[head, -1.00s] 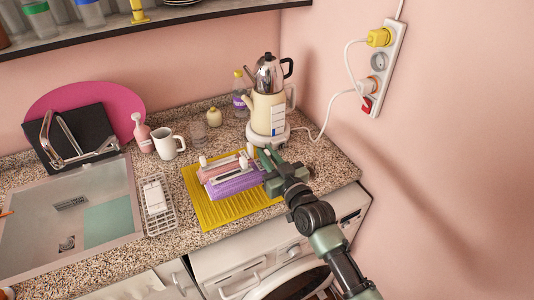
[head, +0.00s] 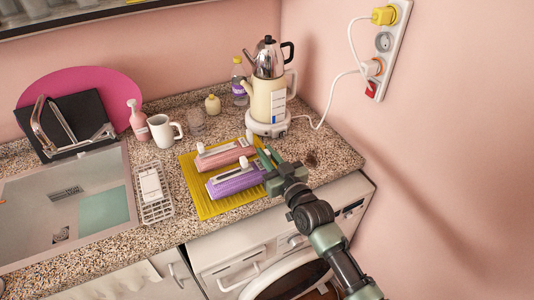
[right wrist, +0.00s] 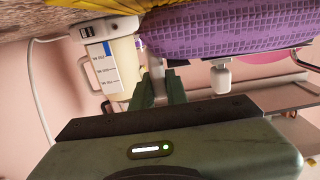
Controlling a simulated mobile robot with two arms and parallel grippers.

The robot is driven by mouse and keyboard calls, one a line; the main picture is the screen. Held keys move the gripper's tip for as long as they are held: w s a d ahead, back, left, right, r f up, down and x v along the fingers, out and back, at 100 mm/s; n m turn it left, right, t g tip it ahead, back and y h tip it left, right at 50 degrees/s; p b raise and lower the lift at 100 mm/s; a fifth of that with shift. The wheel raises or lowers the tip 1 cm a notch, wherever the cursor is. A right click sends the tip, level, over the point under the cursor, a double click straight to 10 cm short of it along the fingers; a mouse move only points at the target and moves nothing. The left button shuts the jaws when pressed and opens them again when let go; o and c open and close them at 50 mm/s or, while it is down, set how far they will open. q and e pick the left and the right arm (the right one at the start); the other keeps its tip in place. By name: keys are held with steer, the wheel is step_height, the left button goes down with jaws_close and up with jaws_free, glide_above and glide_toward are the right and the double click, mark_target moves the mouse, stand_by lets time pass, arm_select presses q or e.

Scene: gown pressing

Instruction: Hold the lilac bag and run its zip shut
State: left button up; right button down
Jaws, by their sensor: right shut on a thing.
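The lilac bag (head: 238,187) lies on the yellow ribbed mat (head: 205,204), with a pale zip strip along its top and a white knob (head: 244,160) near its right part. My right gripper (head: 266,158) is at the bag's right end. In the right wrist view, my right gripper (right wrist: 157,88) is shut on a small pale piece by the end of the lilac bag (right wrist: 235,32); the fingers partly hide it. A white knob (right wrist: 221,77) shows on the bag there. My left gripper is out of view.
A pink bag (head: 228,154) lies just behind the lilac one. A mug (head: 163,131), pink bottle (head: 138,120) and white rack (head: 153,192) stand left. The sink (head: 40,220) is far left.

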steer(key=shift+f+b, duration=0.45)
steer(key=shift+f, duration=0.1)
stand_by(0.4)
steer(key=shift+s+f, duration=0.1)
steer(key=shift+f, duration=0.1)
stand_by(1.3)
